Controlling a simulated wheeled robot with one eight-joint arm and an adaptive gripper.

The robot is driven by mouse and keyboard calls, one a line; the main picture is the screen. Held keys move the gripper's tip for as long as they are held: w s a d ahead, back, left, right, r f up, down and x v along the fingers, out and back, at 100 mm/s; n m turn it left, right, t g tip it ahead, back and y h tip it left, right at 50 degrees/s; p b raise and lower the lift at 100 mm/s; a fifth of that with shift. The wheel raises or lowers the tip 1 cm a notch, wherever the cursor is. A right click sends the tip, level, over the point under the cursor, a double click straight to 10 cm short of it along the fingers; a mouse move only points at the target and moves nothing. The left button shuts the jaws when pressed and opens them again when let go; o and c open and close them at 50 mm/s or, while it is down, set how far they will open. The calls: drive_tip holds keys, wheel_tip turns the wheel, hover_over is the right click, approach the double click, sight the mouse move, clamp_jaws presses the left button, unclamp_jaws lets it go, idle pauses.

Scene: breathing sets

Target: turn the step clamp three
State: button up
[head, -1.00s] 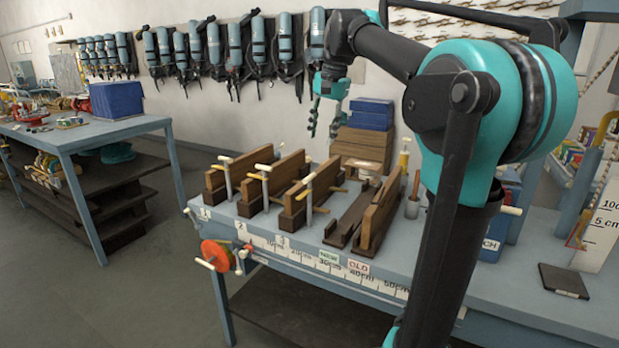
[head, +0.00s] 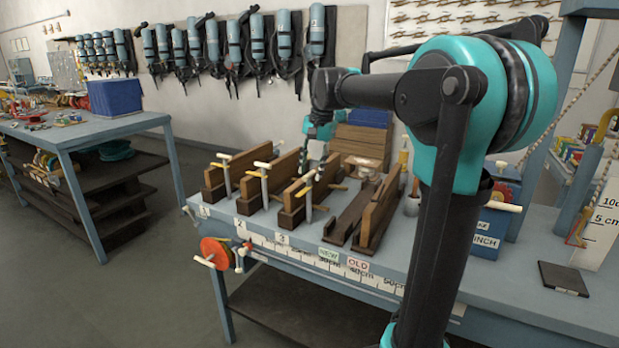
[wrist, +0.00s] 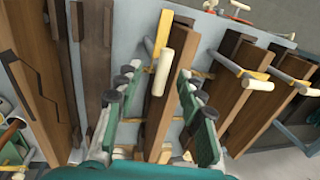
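Step clamp three (head: 309,203) stands on the third wooden block, behind the label 3 (head: 283,239), with a grey upright, a yellow bar and a cream handle (head: 302,189). In the wrist view the handle (wrist: 165,73) shows upright in the picture, in line with the gap between my fingers. My gripper (head: 307,150) is open and empty, pointing down over the rear of the third block. In the wrist view its fingers (wrist: 160,80) spread on either side of the block's top; I cannot tell whether they touch it.
Clamps one (head: 226,178) and two (head: 264,184) stand on similar blocks to the left. A dark wooden piece (head: 350,215) and another block (head: 376,217) lie to the right. Stacked brown boxes (head: 360,145) stand behind. The bench's front strip is mostly clear.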

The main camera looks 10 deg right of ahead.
sight(310, 174)
drive_tip(key=shift+w+a+f, duration=0.1)
drive_tip(key=shift+a+f, duration=0.05)
drive_tip(key=shift+f, duration=0.65)
drive_tip(key=shift+w+a+f, duration=0.1)
drive_tip(key=shift+f, duration=0.65)
clamp_jaws()
